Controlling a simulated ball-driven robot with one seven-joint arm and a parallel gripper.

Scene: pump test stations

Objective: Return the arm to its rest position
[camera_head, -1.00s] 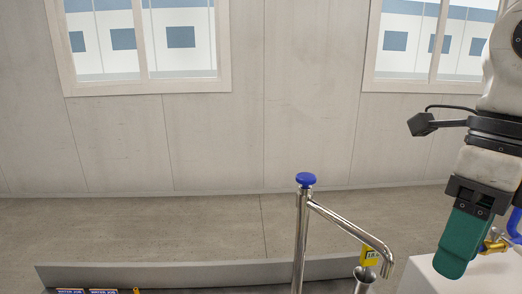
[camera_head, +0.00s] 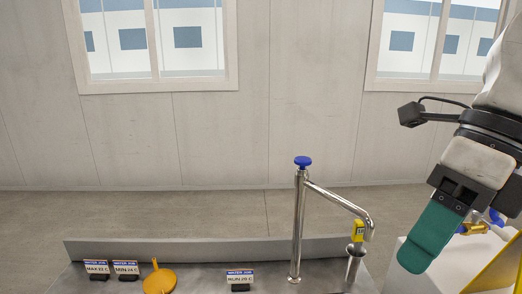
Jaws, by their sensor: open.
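My gripper (camera_head: 428,238) hangs at the right side of the camera_head view, pointing down and to the left. One green finger shows in full; the other finger is hidden or out of frame. I see nothing held at the visible finger. My arm reaches in from the right edge. The gripper appears to the right of a steel spout pipe (camera_head: 299,225) with a blue knob, apart from it in the picture.
A white box (camera_head: 410,283) with brass and blue fittings stands behind the gripper. Floor beyond is clear.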

